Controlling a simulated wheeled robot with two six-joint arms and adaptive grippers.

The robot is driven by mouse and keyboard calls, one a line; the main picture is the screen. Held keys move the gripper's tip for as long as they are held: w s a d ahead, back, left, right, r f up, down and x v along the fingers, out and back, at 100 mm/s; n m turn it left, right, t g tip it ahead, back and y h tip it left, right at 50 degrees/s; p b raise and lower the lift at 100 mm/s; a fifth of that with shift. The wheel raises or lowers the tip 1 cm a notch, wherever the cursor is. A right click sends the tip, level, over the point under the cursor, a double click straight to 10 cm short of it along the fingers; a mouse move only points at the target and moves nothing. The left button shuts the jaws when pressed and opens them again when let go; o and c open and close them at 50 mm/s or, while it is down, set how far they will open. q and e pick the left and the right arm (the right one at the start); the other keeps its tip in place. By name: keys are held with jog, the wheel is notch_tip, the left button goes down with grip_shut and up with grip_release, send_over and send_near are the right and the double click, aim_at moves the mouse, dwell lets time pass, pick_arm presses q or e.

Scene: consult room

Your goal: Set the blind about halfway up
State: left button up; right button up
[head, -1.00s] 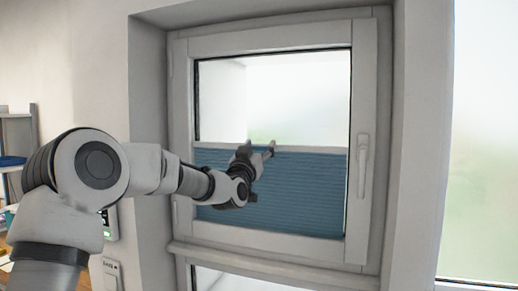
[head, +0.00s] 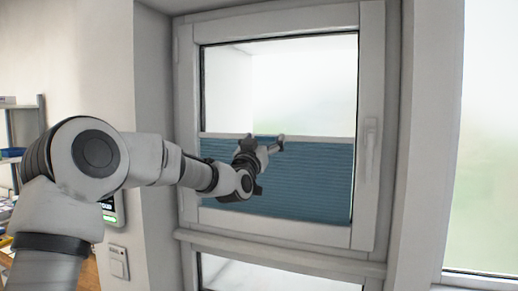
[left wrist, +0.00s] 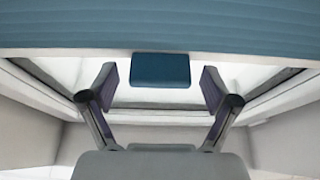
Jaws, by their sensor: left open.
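The blue pleated blind (head: 310,180) covers a little under half of the window pane, from the bottom up. Its pale upper rail (head: 325,137) runs across near mid-height. My left gripper (head: 265,143) is at this rail, in front of the blind. In the left wrist view, the blind (left wrist: 160,25) fills the top, and a small dark blue tab (left wrist: 160,70) hangs beside its pale rail. The open left gripper (left wrist: 158,90) has one finger on each side of the tab, with gaps showing. My right gripper is not in view.
The white window frame (head: 368,200) surrounds the blind, with a handle (head: 370,150) on its right side. A ledge (head: 280,254) runs below. Shelves (head: 22,140) and a wall switch (head: 118,262) are at the left.

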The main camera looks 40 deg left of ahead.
pick_arm(q)
jog(key=v, duration=1.1)
jog(key=shift+w+f, duration=0.1)
jog(key=shift+w, duration=0.05)
